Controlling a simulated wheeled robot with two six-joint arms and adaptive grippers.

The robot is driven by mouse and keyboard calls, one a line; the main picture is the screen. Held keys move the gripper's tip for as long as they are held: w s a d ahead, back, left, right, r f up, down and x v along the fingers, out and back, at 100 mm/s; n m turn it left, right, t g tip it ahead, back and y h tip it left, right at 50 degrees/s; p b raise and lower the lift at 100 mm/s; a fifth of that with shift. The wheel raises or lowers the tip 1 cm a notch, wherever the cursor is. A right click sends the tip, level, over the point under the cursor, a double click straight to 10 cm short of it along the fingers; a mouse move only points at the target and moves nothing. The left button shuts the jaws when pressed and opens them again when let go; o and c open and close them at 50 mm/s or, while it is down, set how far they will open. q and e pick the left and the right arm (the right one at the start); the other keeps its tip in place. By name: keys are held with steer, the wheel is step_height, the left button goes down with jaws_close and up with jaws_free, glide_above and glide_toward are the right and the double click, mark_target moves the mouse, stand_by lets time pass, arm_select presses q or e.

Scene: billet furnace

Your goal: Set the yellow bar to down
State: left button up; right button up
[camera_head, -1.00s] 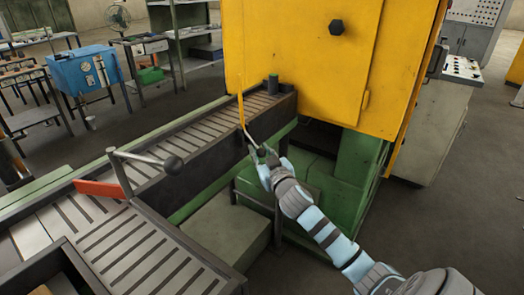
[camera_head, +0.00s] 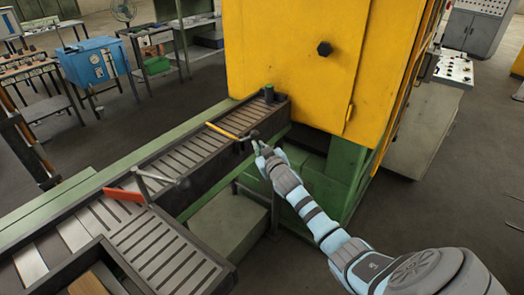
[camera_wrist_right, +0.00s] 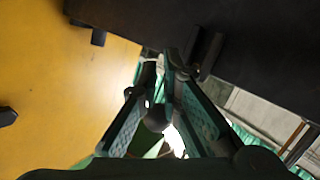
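The yellow bar (camera_head: 222,131) lies down across the slatted conveyor, just in front of the yellow furnace housing, in the head view. Its crank handle ends in a dark ball knob (camera_head: 254,134) at the conveyor's right side. My right gripper (camera_head: 259,148) is right at this knob, on its near side. In the right wrist view, a dark round knob (camera_wrist_right: 157,118) shows between the two green-padded fingers, with gaps beside it, so the gripper looks open around it. Contact is hard to tell. My left gripper is not in view.
A red bar (camera_head: 124,196) with a similar handle and ball knob lies across the conveyor farther left. The yellow furnace housing (camera_head: 290,60) stands behind and right of my gripper. A green base (camera_head: 345,165) is below it. Open floor lies at the right.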

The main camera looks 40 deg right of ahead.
steer(key=o, duration=0.3)
steer(key=shift+s+a, duration=0.1)
steer(key=shift+s, duration=0.05)
steer(key=o, duration=0.3)
steer(key=shift+f, duration=0.15)
steer(key=shift+o, duration=0.8)
steer(key=shift+w+f, duration=0.35)
steer(key=shift+w, duration=0.15)
steer(key=v, duration=1.2)
